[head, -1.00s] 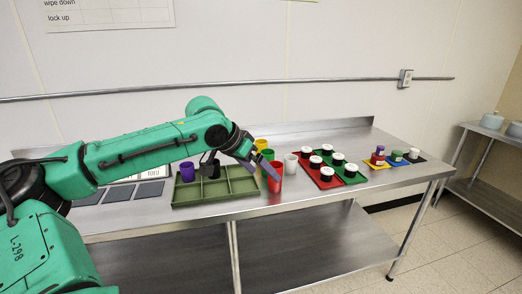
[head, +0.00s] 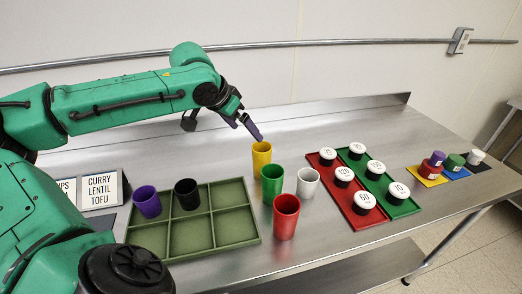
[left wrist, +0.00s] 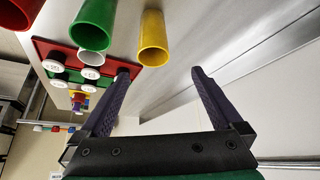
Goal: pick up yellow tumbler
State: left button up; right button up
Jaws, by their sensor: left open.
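The yellow tumbler (head: 261,158) stands upright on the steel counter, behind the green tumbler (head: 272,183). It also shows in the left wrist view (left wrist: 153,40), beyond the fingers and roughly between them. My left gripper (head: 254,133) is just above and behind the yellow tumbler in the head view, apart from it. Its two fingers are spread and empty in the left wrist view (left wrist: 162,82). My right gripper is in neither view.
A red tumbler (head: 286,216) and a white tumbler (head: 307,182) stand close by. A green compartment tray (head: 214,183) at left holds a purple tumbler (head: 147,202) and a black tumbler (head: 187,194). Red (head: 316,162) and green (head: 407,209) trays with lidded jars lie to the right.

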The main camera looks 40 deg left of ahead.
aim_at(262, 154)
pick_arm(q)
jog(key=x, duration=0.3)
jog(key=d+p+x, duration=0.1)
jog(key=x, duration=0.3)
jog(key=s+x, duration=0.1)
jog(key=x, duration=0.3)
jog(key=shift+d+f+p, duration=0.15)
jog(key=shift+f+p, duration=0.2)
jog(key=shift+p, duration=0.05)
jog(key=shift+w+f, duration=0.25)
jog(key=shift+f, duration=0.05)
jog(key=shift+w+f, duration=0.3)
jog(key=shift+f, duration=0.2)
jog(key=shift+s+r, duration=0.1)
jog(key=c, duration=1.4)
jog(key=shift+o, duration=0.2)
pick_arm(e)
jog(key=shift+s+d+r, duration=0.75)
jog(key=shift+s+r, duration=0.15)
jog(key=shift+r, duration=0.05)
